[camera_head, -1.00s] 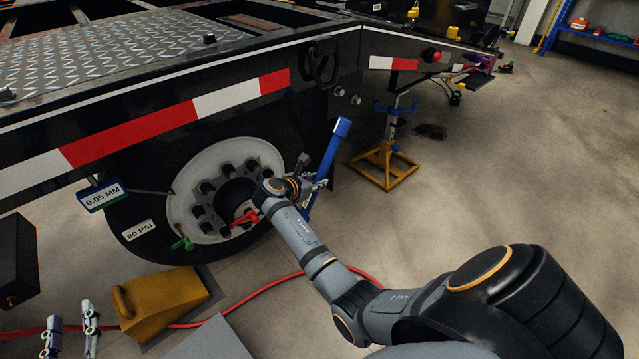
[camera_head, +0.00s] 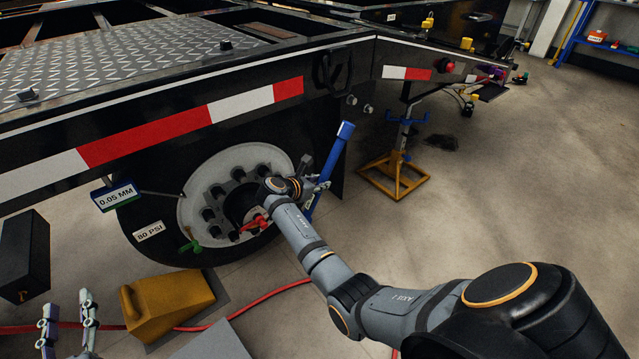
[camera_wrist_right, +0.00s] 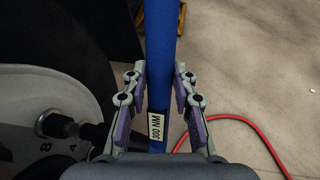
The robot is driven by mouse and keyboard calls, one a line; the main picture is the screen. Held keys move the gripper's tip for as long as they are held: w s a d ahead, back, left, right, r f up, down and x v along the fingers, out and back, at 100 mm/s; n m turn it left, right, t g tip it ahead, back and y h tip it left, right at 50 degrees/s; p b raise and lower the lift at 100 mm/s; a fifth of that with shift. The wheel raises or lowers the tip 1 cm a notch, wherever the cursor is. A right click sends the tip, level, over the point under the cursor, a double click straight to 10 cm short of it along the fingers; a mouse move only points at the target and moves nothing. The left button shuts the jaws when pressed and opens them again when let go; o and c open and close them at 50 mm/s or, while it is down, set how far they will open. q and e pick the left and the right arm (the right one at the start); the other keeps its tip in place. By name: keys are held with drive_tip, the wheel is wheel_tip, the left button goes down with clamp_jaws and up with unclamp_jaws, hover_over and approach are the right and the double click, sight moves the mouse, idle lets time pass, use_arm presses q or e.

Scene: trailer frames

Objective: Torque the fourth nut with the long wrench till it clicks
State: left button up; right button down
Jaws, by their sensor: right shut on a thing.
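The long blue wrench (camera_head: 333,158) stands tilted in front of the wheel's right side. It also shows upright in the right wrist view (camera_wrist_right: 160,45), with a "300 NM" label. My right gripper (camera_wrist_right: 160,92) is shut on its shaft, fingers on both sides. In the head view the right gripper (camera_head: 318,186) is partly hidden by its own wrist. The wheel hub (camera_head: 205,182) is pale, with a ring of dark nuts (camera_head: 209,213). The wrench's head and the nut there are hidden by my arm. My left gripper (camera_head: 67,312) is open and empty at the bottom left.
A red clip (camera_head: 255,223) and a green clip (camera_head: 190,245) sit at the hub. A yellow wheel chock (camera_head: 172,302) and red hose (camera_head: 285,287) lie on the floor. A yellow-and-blue stand (camera_head: 395,178) is right of the wheel. The floor farther right is clear.

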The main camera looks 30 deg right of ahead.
drive_tip(key=shift+w+r, duration=0.1)
drive_tip(key=shift+w+a+b, duration=0.1)
drive_tip(key=shift+w+b, duration=0.8)
drive_tip(key=shift+w, duration=0.35)
idle(1.2)
drive_tip(key=shift+p, duration=0.3)
drive_tip(key=shift+d+p, duration=0.25)
drive_tip(key=shift+p, duration=0.1)
drive_tip(key=shift+d+f+y+p, duration=0.25)
drive_tip(key=shift+d+y+p, duration=0.2)
drive_tip(key=shift+p, duration=0.35)
drive_tip(key=shift+d+f+p, duration=0.1)
drive_tip(key=shift+p, duration=0.25)
drive_tip(key=shift+d+y, duration=0.1)
drive_tip(key=shift+y, duration=0.15)
drive_tip(key=shift+f, duration=0.2)
